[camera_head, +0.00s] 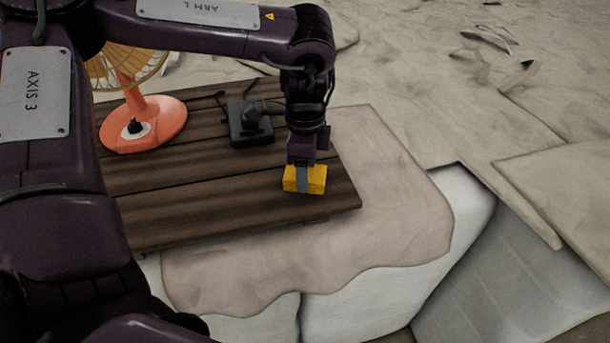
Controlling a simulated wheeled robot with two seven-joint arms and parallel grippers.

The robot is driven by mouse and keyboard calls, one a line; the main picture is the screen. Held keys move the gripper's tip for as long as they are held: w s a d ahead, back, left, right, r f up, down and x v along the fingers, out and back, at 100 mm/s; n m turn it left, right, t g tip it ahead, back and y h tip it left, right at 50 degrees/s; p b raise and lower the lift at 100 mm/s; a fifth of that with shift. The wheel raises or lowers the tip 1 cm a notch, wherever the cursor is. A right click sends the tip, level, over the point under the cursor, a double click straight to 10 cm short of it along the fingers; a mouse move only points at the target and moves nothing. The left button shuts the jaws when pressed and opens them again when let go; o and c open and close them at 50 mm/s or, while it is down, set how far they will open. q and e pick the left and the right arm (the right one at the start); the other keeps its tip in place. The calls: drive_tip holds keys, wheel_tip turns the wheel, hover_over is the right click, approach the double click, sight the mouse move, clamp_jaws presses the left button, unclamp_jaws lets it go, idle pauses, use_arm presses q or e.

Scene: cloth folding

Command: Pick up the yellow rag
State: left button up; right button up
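The yellow rag (318,181) is a small, thick folded block near the right end of the dark slatted wooden table. My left gripper (303,179) points down over it from above. One grey finger lies across the rag's near face and seems to touch it. The other finger is hidden behind the rag, so I cannot tell whether the gripper is closed tight. I also cannot tell whether the rag rests on the table or is slightly raised. My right gripper is not in view.
The wooden table (225,212) also holds an orange fan (160,122) at the left and a black device (249,128) behind the rag. A beige cloth (390,200) over pale blocks lies beyond the table's right and near edges. The near table boards are clear.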

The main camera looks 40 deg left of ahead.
sight(310, 172)
use_arm(q)
drive_tip(key=c, duration=0.5)
drive_tip(key=shift+o, duration=0.2)
drive_tip(key=shift+r, duration=0.2)
wheel_tip(310, 172, up, 10)
drive_tip(key=b, duration=0.3)
drive_tip(key=shift+f, duration=0.15)
drive_tip(key=o, duration=0.5)
drive_tip(key=c, duration=0.3)
wheel_tip(310, 172, down, 9)
drive_tip(key=p, duration=0.3)
drive_tip(key=shift+f, duration=0.2)
drive_tip(key=shift+c, duration=0.3)
drive_tip(key=shift+o, duration=0.2)
drive_tip(key=shift+f, duration=0.3)
drive_tip(key=r+b, duration=0.1)
drive_tip(key=r, duration=0.1)
drive_tip(key=r+b, duration=0.1)
drive_tip(key=r, duration=0.1)
drive_tip(key=r+b, duration=0.1)
drive_tip(key=r, duration=0.2)
drive_tip(key=shift+w+d, duration=0.3)
drive_tip(key=shift+d, duration=0.1)
drive_tip(key=shift+c, duration=0.5)
drive_tip(key=shift+r, duration=0.15)
drive_tip(key=shift+a, duration=0.1)
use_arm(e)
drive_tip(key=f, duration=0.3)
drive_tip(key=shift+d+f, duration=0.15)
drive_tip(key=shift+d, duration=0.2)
